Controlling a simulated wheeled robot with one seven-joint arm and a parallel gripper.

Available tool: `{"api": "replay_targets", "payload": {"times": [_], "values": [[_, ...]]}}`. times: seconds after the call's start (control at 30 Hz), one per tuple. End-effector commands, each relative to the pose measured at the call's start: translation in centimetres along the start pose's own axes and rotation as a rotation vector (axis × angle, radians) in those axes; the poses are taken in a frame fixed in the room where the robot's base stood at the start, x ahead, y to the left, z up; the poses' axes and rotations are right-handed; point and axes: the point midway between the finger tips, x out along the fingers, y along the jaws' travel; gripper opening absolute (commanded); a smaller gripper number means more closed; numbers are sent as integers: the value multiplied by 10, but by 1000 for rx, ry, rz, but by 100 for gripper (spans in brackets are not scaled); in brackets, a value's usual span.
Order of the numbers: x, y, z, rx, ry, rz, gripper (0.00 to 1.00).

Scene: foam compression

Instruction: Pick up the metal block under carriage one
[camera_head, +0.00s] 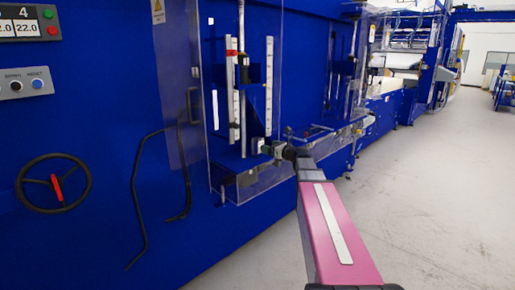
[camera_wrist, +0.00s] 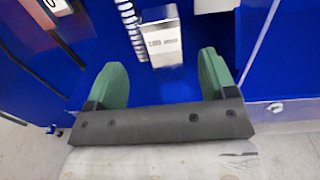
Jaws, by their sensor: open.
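In the wrist view a shiny metal block (camera_wrist: 160,40) with dark marking on its face stands against the blue machine panel. My gripper (camera_wrist: 162,60) has its two green fingers spread wide. The block's lower end is in line with the gap between the fingertips, and neither finger appears to touch it. In the head view my gripper (camera_head: 265,149) is at the end of my arm, at the blue carriage area of the machine. I cannot make out the block clearly there.
A clear guard door (camera_head: 184,90) stands open left of the carriage. A white vertical scale (camera_head: 232,90) and rods rise behind my gripper. A black bent handle (camera_head: 141,190) and a handwheel (camera_head: 53,183) are at left. The grey floor (camera_head: 430,190) is clear at right.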

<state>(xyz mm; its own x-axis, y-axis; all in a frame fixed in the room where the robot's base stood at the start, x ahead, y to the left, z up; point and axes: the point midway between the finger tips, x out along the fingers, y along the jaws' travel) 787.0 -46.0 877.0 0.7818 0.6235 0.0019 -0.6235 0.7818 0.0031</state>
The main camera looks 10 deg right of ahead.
Motion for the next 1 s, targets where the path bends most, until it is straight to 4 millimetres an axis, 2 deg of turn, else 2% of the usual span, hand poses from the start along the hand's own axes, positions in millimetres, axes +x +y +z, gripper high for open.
{"api": "replay_targets", "payload": {"times": [0.1,0.43,0.7,0.97,1.0], "values": [[21,-2,-1,-1,1,1,78],[46,-2,-3,-2,2,1,78],[82,-4,-7,-3,2,1,78],[85,-3,-7,-3,2,0,78],[85,-3,-7,-3,2,0,68]]}}
